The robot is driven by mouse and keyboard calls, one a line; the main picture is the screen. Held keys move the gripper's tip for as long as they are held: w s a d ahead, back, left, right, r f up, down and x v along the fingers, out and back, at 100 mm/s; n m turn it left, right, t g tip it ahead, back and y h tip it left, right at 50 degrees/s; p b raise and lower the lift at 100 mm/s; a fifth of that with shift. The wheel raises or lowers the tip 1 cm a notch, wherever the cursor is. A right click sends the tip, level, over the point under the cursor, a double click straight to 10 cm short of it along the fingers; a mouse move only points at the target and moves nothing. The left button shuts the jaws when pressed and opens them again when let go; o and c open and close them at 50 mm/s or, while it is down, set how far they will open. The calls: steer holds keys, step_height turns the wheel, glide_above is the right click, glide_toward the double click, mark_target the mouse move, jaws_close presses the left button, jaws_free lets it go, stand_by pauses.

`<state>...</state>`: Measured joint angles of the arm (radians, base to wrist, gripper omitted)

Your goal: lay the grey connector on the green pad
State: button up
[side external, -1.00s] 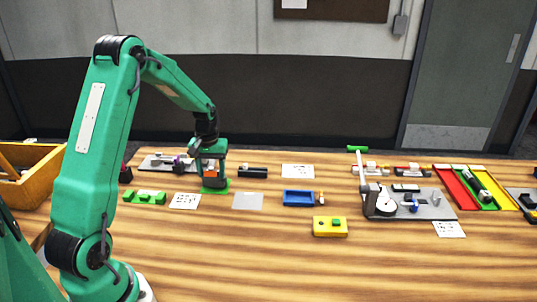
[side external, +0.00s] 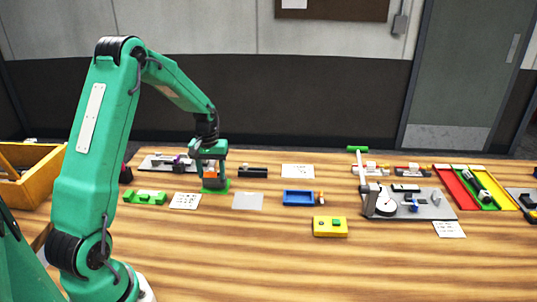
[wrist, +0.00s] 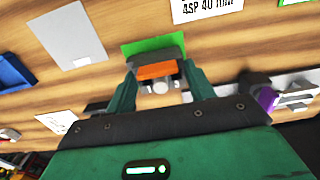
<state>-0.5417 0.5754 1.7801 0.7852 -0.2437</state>
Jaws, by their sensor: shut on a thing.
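The green pad (side external: 222,187) lies on the wooden table under my gripper. It also shows in the wrist view (wrist: 150,46), just beyond the fingertips. My gripper (side external: 213,184) is low over the pad, pointing down. In the wrist view my gripper (wrist: 160,86) is shut on the grey connector (wrist: 157,71), which has an orange band and a silvery round end. The connector overlaps the near part of the pad there. I cannot tell whether it touches the pad. In the side view the fingers mostly hide it, with a little orange showing.
A black part (side external: 252,172) lies close to the right of the pad. A grey fixture plate (side external: 157,163) with a purple piece stands behind left. A green block (side external: 145,197) is at left and a blue tray (side external: 298,198) at right.

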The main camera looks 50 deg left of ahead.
steer(key=shift+f, duration=0.5)
steer(key=o, duration=1)
steer(key=shift+r, duration=3.5)
